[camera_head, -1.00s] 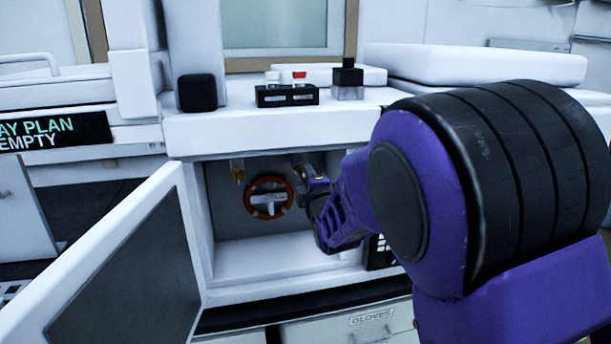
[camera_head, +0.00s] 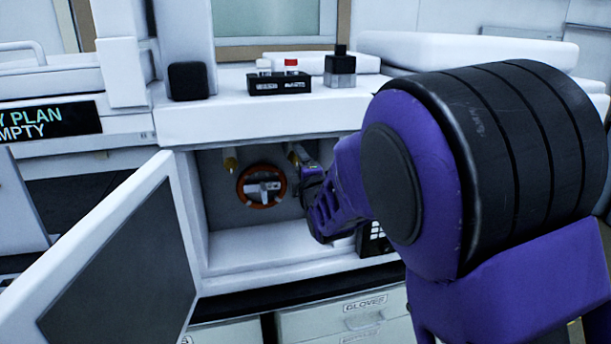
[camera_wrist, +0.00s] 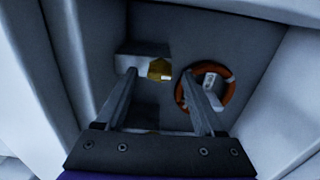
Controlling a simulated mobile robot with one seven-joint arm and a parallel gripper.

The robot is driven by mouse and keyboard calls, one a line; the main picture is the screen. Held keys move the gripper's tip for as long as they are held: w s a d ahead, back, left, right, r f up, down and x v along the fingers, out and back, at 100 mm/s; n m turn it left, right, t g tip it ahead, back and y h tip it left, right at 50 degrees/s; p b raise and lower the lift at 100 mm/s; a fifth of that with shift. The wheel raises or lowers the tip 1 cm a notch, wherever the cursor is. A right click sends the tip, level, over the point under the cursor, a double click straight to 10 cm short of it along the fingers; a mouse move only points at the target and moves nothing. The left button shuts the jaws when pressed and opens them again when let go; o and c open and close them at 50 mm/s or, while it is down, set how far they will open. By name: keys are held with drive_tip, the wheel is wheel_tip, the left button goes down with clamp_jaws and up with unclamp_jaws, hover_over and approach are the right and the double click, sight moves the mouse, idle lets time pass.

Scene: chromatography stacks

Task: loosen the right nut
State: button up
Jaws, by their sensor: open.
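Two brass nuts hang under the top of an open white cabinet. The left nut (camera_head: 230,161) is clear of my arm. The right nut (camera_head: 292,152) is just above and left of my gripper (camera_head: 306,178), partly hidden by it in the head view. In the wrist view a brass nut (camera_wrist: 160,69) shows between and beyond the tips of my gripper (camera_wrist: 160,76), with a gap between the fingers. My gripper is open and holds nothing. Whether a finger touches the nut cannot be told.
An orange ring (camera_head: 261,186) with a white centre piece is on the cabinet's back wall, close to my right finger in the wrist view. The cabinet door (camera_head: 125,265) stands open at left. The cabinet floor (camera_head: 270,252) is clear. Small boxes stand on top.

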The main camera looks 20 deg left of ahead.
drive_tip(key=v, duration=1.7)
drive_tip(key=shift+s, duration=0.15)
drive_tip(key=shift+a+r, duration=0.1)
